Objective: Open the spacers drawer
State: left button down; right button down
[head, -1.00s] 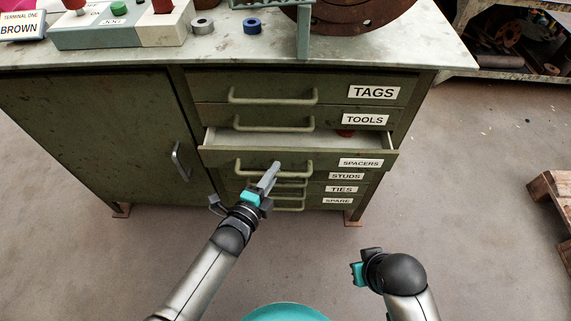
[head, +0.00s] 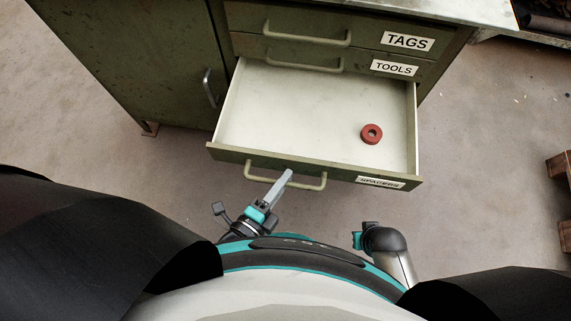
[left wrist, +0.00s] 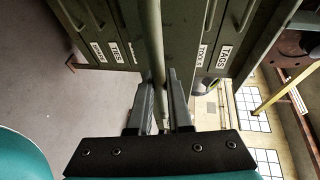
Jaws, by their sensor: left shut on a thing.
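The spacers drawer (head: 250,115) is pulled well out of the green cabinet. Its label (head: 381,183) is on the front panel at the right. A red ring-shaped spacer (head: 371,134) lies on the pale drawer floor toward the right. My left gripper (head: 286,177) is at the drawer's handle (head: 314,187). In the left wrist view my left gripper (left wrist: 160,90) has its two fingers on either side of the handle bar (left wrist: 150,35), shut on it. My right gripper (head: 364,238) is away from the cabinet, low on the right; its fingers do not show clearly.
The tags drawer (head: 290,32) and the tools drawer (head: 285,58) above are shut. The cabinet door (head: 150,60) at the left is shut. A wooden pallet (head: 560,180) stands at the far right. The floor right of the drawer is clear.

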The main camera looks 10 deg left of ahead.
pick_arm(q)
jog(key=shift+s, duration=0.2)
pick_arm(e)
jog(key=shift+f, duration=0.1)
pick_arm(q)
jog(key=c, duration=0.8)
grip_release()
jog(key=shift+c, duration=0.2)
jog(key=p+v, duration=0.2)
jog(key=v, duration=1.3)
jog(key=shift+p, duration=0.4)
pick_arm(e)
jog(key=s+d+f, duration=0.3)
jog(key=f, duration=0.1)
jog(key=shift+s, duration=0.4)
pick_arm(q)
jog(key=shift+a, duration=0.1)
pick_arm(e)
jog(key=shift+r, duration=0.1)
